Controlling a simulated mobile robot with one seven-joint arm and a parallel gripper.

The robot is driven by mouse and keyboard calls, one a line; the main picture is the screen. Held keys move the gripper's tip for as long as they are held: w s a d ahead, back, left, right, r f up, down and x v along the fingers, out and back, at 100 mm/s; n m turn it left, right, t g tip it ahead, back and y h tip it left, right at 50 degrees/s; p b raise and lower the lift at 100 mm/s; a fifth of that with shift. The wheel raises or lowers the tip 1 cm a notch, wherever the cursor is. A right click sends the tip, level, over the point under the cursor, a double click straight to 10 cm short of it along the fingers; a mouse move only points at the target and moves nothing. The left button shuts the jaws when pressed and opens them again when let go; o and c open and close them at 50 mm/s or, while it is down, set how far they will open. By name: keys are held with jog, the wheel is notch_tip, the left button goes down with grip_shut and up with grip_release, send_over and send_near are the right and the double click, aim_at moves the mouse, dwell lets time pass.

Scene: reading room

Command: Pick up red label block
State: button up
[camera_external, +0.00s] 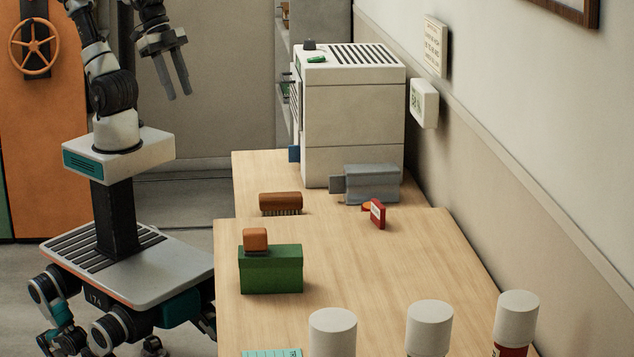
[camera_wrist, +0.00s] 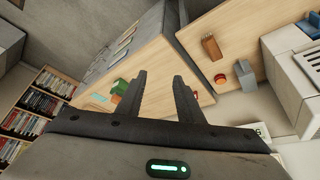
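The red label block (camera_external: 378,214), a small red block with a white label face, stands upright on the wooden table in the external view. It is just in front of a grey box-like device (camera_external: 371,184), and a small orange piece (camera_external: 367,206) shows right beside it. In the wrist view a small red thing (camera_wrist: 220,78) lies near the grey device (camera_wrist: 245,76); its label cannot be made out. My gripper (camera_external: 180,94) is raised at the upper left, off the table and far from the block. Its fingers are apart and empty, and they also show in the wrist view (camera_wrist: 159,76).
A brown brush (camera_external: 281,202) and a green box (camera_external: 271,272) with an orange-brown block (camera_external: 255,239) on it stand left on the table. A large white machine (camera_external: 352,120) stands behind. Several white-topped cylinders (camera_external: 429,325) stand in front. The table's middle is clear.

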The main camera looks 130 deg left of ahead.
jog(key=w+a+r+m+g+h, duration=0.1)
jog(key=w+a+r, duration=0.2)
jog(key=w, duration=0.5)
jog(key=w+a+r+m, duration=0.1)
jog(key=w+a+r, duration=0.15)
jog(key=w, duration=0.65)
jog(key=w+a+f+m, duration=0.1)
jog(key=w+a+f, duration=0.2)
jog(key=w+a, duration=0.7)
jog(key=w+a+f+m+h, duration=0.1)
jog(key=w+a+f, duration=0.35)
jog(key=w, duration=0.35)
jog(key=m, duration=0.3)
send_over(378, 203)
jog(key=s+a, duration=0.2)
jog(key=shift+g, duration=0.4)
notch_tip(378, 203, down, 20)
jog(key=shift+s+d+f, duration=0.1)
jog(key=shift+d, duration=0.05)
jog(key=shift+h, duration=0.3)
jog(key=shift+b+x, duration=0.3)
jog(key=shift+x, duration=2.85)
jog(key=shift+d, duration=0.1)
grip_shut()
